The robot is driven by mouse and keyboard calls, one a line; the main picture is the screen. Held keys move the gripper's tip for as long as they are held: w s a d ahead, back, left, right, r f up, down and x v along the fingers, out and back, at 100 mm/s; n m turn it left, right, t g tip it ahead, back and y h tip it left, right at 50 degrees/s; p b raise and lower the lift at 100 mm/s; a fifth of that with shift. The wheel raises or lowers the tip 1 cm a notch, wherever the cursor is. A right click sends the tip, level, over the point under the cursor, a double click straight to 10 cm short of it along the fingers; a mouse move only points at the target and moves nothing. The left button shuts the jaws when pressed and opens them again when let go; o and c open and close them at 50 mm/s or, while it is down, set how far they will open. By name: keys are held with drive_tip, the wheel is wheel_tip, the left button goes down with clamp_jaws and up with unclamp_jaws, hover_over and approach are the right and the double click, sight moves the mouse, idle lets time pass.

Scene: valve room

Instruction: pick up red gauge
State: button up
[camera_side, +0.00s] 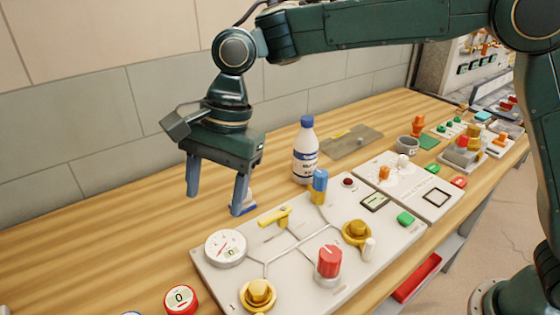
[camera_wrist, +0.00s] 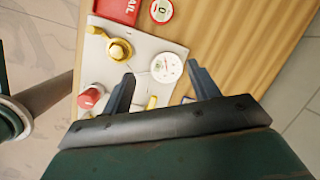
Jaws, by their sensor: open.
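The red gauge (camera_side: 181,299), a small round piece with a white face marked 0, lies on the wooden bench at the bottom left of the side view, just off the near left end of the valve panel. It also shows at the top edge of the wrist view (camera_wrist: 162,10). My gripper (camera_side: 215,203) is open and empty, pointing down above the bench behind the panel, well apart from the red gauge. In the wrist view my gripper (camera_wrist: 160,72) has its fingers spread, with a white dial on the panel between and beyond the tips.
The pale valve panel (camera_side: 300,300) carries a white dial (camera_side: 226,247), a red knob (camera_side: 329,262) and yellow valves. A white bottle (camera_side: 305,150) stands behind it. A red tray marked with letters (camera_wrist: 122,8) lies beside the gauge.

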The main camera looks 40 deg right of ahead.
drive_tip(key=m+g, duration=0.1)
drive_tip(key=m, duration=0.1)
approach(180, 298)
drive_tip(key=v, duration=0.3)
drive_tip(key=shift+w+r, duration=0.1)
drive_tip(key=shift+w, duration=0.05)
drive_tip(key=shift+x, duration=4.3)
drive_tip(key=shift+d, duration=0.1)
drive_tip(key=shift+x, duration=2.65)
drive_tip(key=shift+r, duration=0.1)
drive_tip(key=shift+c, duration=0.4)
drive_tip(key=c, duration=0.8)
drive_tip(key=shift+r, duration=0.15)
drive_tip(key=shift+r, duration=4.85)
